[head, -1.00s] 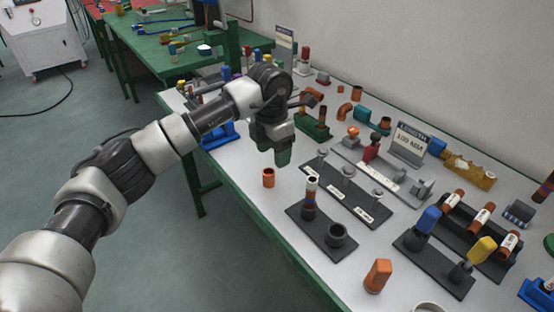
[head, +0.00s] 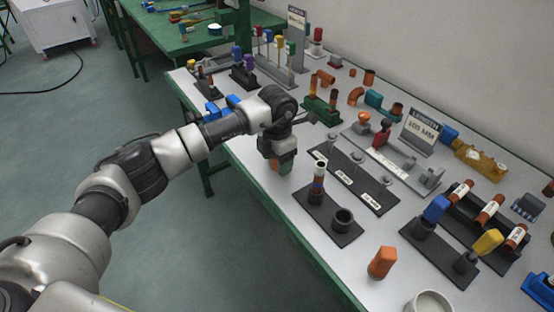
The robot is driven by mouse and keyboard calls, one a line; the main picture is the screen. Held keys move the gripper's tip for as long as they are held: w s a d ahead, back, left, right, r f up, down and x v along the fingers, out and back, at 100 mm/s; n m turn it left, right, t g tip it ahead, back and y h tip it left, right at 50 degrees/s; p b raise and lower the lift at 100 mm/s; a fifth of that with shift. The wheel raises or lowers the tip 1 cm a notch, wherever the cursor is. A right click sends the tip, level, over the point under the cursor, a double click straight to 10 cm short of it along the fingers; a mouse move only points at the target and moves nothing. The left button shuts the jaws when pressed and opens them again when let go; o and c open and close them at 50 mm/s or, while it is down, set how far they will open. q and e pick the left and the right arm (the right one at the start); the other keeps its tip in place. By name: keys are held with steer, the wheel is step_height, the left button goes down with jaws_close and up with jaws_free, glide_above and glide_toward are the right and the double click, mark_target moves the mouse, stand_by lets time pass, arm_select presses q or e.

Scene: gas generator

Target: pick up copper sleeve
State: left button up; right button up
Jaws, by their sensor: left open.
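A small copper-orange sleeve (head: 274,165) stands near the left edge of the grey table, mostly hidden by my left gripper. My left gripper (head: 281,163) points down right at it, with its open fingers over or around the sleeve. The view does not show whether the fingers touch it. My right gripper is not in view.
A black base with a striped tube (head: 319,178) and a dark cup stands just right of the gripper. A long black labelled strip (head: 352,182) lies behind it.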

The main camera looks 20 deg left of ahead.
arm_select(q)
steer(key=shift+f, duration=0.1)
steer(key=shift+c, duration=0.2)
steer(key=c, duration=0.8)
steer(key=shift+c, duration=0.2)
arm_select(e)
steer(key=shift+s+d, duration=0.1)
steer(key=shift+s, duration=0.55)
